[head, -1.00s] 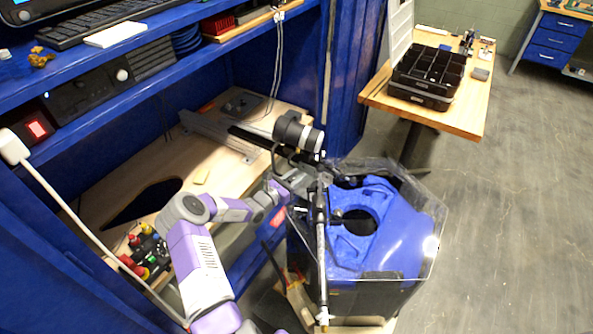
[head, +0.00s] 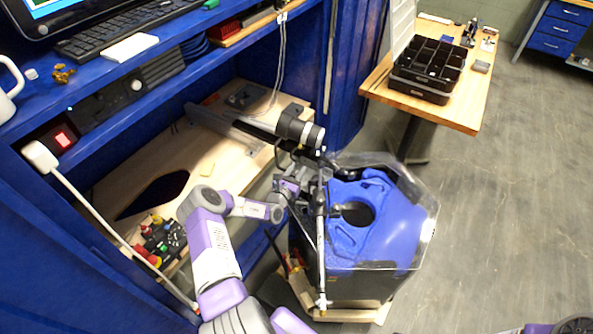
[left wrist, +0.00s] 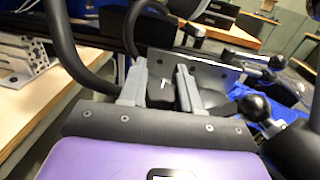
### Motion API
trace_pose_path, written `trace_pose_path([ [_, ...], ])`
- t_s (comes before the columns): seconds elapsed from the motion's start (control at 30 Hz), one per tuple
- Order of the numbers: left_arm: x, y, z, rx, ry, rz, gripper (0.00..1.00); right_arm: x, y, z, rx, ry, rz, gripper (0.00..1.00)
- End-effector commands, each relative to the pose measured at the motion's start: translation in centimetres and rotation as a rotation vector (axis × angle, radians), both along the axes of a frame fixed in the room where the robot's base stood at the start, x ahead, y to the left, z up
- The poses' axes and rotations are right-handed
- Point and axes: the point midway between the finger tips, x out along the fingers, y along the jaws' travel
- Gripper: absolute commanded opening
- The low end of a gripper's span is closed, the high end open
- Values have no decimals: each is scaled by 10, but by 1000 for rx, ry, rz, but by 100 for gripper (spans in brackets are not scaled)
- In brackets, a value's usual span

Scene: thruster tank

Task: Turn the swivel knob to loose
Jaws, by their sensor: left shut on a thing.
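A black knob (left wrist: 160,92) with a white mark shows in the left wrist view, between the two grey fingers of my left gripper (left wrist: 158,84). I take it to be the swivel knob; the fingers hide its sides, and I cannot read its setting. In the head view my left gripper (head: 291,188) is at the thruster mount, by the near left rim of the tank (head: 400,232). The knob is too small and covered to make out there. My right gripper is not in view; only a bit of my right arm shows at the bottom right edge.
A black cylinder (head: 300,130) on the mount's beam stands just above the left gripper. A thin upright rod (head: 320,245) is close on its right. A blue workbench with a wooden shelf (head: 215,165) lies left. A table with a black organizer (head: 425,85) stands behind; the floor right is clear.

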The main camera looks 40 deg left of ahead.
Motion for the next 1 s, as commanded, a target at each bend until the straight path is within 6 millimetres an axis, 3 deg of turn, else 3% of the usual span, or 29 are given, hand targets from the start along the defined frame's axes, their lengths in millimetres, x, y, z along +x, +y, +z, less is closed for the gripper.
trace_pose_path([
  [0.13, 0, -1, -1, 0, 1, -2, 2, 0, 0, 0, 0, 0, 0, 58],
  [0.17, 0, -1, -1, 0, 1, -2, 37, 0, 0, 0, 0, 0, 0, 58],
  [0.3, 0, 0, 0, 0, 1, -2, 58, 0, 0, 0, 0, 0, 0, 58],
  [0.67, 0, 0, 7, 0, -1, -2, 58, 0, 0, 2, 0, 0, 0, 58],
  [1.0, 0, 0, 69, 2, -2, -3, 58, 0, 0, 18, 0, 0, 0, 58],
])
